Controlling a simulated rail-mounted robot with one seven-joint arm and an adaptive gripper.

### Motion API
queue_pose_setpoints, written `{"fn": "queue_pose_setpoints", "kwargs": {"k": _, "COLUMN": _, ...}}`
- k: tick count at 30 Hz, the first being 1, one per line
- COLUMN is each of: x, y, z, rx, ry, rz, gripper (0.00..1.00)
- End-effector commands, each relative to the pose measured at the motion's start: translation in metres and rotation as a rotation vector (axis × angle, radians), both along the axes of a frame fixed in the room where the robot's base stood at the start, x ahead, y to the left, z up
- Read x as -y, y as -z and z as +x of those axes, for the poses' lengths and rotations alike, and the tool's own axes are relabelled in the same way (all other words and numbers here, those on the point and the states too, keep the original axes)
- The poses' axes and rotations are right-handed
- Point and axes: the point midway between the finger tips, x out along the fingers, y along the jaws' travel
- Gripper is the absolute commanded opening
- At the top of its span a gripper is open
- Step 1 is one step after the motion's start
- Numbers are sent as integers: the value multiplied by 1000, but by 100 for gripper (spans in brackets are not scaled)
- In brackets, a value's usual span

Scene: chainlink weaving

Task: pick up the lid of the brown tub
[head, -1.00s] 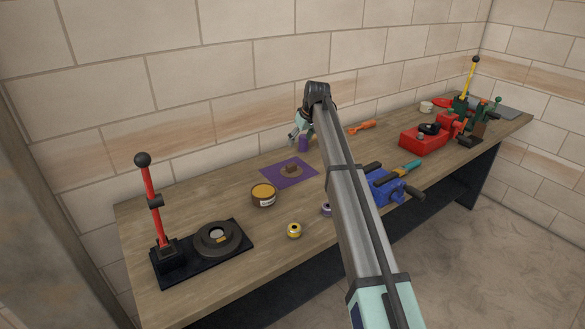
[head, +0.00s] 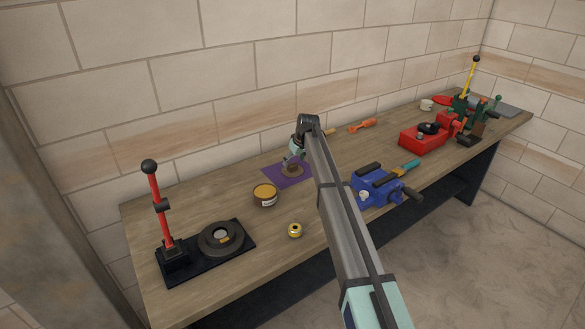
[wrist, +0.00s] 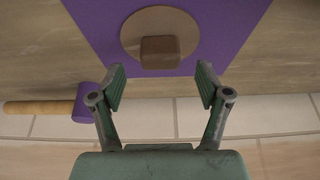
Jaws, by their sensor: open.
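The brown tub (head: 264,200) stands on the bench in the head view, with a white label and a yellow-orange top face showing. A flat tan disc with a brown block knob, which looks like its lid (head: 293,174), lies on a purple mat (head: 272,174) behind and right of the tub. In the wrist view the lid (wrist: 130,38) lies ahead of my gripper (wrist: 161,74), with its knob (wrist: 160,52) centred between the lines of the two fingers. My gripper is open and empty. Its fingertips appear just short of the knob; their height above it is unclear.
A purple-headed mallet (wrist: 88,102) with a wooden handle lies near the wall. A yellow roll (head: 295,230), a black press with a red lever (head: 163,215) and a blue vise (head: 374,192) stand around. Bare bench lies between tub and press.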

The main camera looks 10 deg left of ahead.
Motion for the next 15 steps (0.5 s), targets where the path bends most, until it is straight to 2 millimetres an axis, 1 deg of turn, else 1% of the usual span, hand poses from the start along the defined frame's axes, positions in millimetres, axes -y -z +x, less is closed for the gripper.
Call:
{"fn": "queue_pose_setpoints", "kwargs": {"k": 7, "x": -9, "y": 28, "z": 9, "rx": -2, "ry": 0, "rz": -1, "gripper": 76}}
{"fn": "queue_pose_setpoints", "kwargs": {"k": 10, "x": -10, "y": 33, "z": 10, "rx": 0, "ry": 0, "rz": 0, "gripper": 76}}
{"fn": "queue_pose_setpoints", "kwargs": {"k": 15, "x": -9, "y": 34, "z": 10, "rx": 0, "ry": 0, "rz": 0, "gripper": 76}}
